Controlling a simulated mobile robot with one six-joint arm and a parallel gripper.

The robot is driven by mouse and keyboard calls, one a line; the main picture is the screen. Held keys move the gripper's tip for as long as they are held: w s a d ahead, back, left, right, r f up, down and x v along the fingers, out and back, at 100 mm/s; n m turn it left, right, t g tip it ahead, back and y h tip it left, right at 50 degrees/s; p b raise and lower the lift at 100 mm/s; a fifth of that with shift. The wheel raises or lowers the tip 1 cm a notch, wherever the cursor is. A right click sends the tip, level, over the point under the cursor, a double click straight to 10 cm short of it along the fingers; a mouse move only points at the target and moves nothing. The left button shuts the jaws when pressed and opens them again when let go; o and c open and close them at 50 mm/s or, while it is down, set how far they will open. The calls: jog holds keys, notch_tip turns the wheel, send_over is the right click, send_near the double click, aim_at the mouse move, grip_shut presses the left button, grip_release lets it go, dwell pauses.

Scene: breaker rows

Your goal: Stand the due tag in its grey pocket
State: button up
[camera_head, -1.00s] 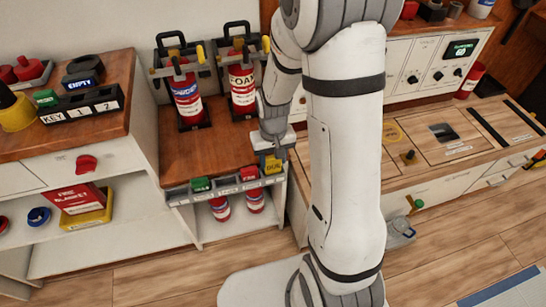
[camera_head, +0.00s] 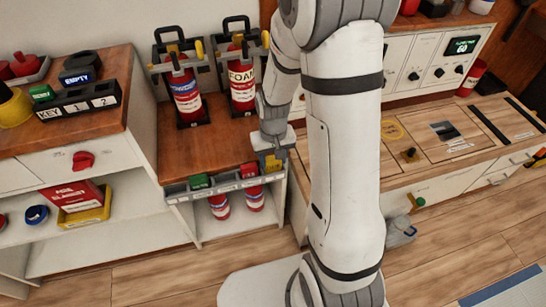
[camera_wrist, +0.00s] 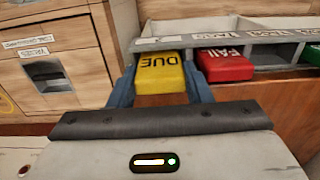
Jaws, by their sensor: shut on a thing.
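My gripper (camera_head: 272,163) is shut on the yellow DUE tag (camera_wrist: 159,73), and its blue fingers flank the tag in the wrist view. In the head view the tag (camera_head: 268,162) is small and partly covered by the fingers. It is at the right end of the grey pocket strip (camera_head: 228,184), beside the red tag (camera_head: 249,169). In the wrist view the strip (camera_wrist: 272,40) lies just beyond the tag, with the red FAIL tag (camera_wrist: 224,65) to the right. The tag's lower end is hidden, so I cannot tell whether it is inside a pocket.
A green tag (camera_head: 200,182) stands in the strip farther left. The FOAM extinguisher (camera_head: 242,85) and another extinguisher (camera_head: 186,96) stand on the wooden top behind. Small red extinguishers (camera_head: 219,206) sit on the shelf below. A cabinet with wooden panels (camera_head: 445,140) is at right.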

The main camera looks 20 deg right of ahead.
jog(key=shift+f+b, duration=0.4)
jog(key=shift+f, duration=0.2)
jog(key=o, duration=1)
jog(key=shift+o, duration=0.2)
jog(key=shift+r+p, duration=1.1)
jog(key=shift+r, duration=2.8)
jog(key=s+r+t+p, duration=0.1)
jog(key=s+r+p, duration=0.3)
jog(key=r, duration=0.6)
jog(key=s+r+p, duration=0.5)
jog(key=r+p, duration=0.2)
jog(key=r, duration=0.4)
jog(key=s+r+t+p, duration=0.1)
jog(key=s+r+p, duration=0.3)
jog(key=r, duration=0.6)
jog(key=shift+s+d+r+t+p, duration=0.3)
jog(key=shift+s+p, duration=0.1)
jog(key=shift+p, duration=0.55)
